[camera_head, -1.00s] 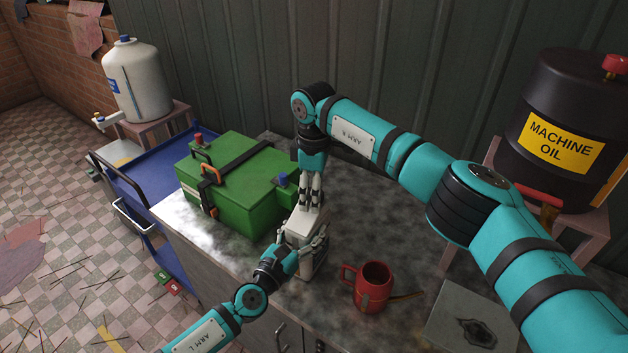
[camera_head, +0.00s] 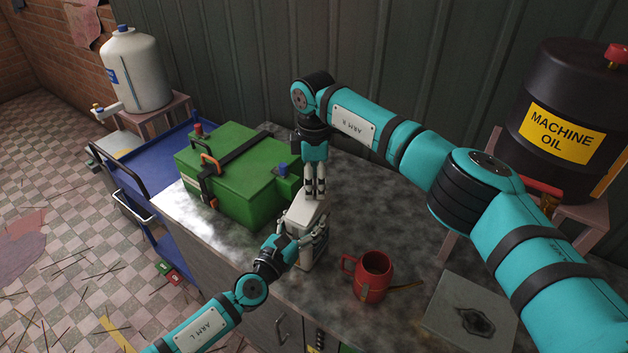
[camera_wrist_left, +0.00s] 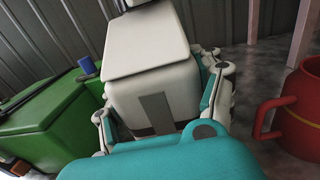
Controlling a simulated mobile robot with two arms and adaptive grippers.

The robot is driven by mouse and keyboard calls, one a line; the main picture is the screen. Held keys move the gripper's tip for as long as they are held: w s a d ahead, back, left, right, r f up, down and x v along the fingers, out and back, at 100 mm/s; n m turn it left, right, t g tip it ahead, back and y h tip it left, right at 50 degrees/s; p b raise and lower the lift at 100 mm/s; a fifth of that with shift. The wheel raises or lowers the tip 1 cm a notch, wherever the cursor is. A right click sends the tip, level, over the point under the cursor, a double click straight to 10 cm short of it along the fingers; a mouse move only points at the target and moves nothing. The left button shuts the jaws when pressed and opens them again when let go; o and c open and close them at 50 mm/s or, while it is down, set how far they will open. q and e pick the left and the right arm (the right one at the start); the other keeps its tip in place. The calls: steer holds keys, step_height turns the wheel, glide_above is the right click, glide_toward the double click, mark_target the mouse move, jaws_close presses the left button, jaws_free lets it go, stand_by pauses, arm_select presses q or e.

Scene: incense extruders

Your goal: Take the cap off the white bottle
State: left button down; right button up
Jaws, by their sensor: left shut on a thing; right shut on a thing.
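The white bottle (camera_head: 306,212) stands upright on the grey worktop, and its sloped shoulder and front face fill the middle of the left wrist view (camera_wrist_left: 150,75). My left gripper (camera_head: 303,243) is shut around the bottle's body, with a finger on each side; its fingers also show in the left wrist view (camera_wrist_left: 165,125). My right gripper (camera_head: 315,194) points straight down on the bottle's top, its fingers close together. It is shut on the cap, which the fingers hide. I cannot tell whether the cap is loose.
A green box (camera_head: 236,178) stands close on the left of the bottle. A red mug-like can (camera_head: 372,277) with a handle stands to the right, near a grey plate (camera_head: 455,325). A black machine oil drum (camera_head: 565,105) is at the far right.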

steer(key=n, duration=2)
steer(key=shift+r+n, duration=0.1)
steer(key=shift+n, duration=0.3)
steer(key=n, duration=0.2)
steer(key=shift+n, duration=0.4)
steer(key=n, duration=2.7)
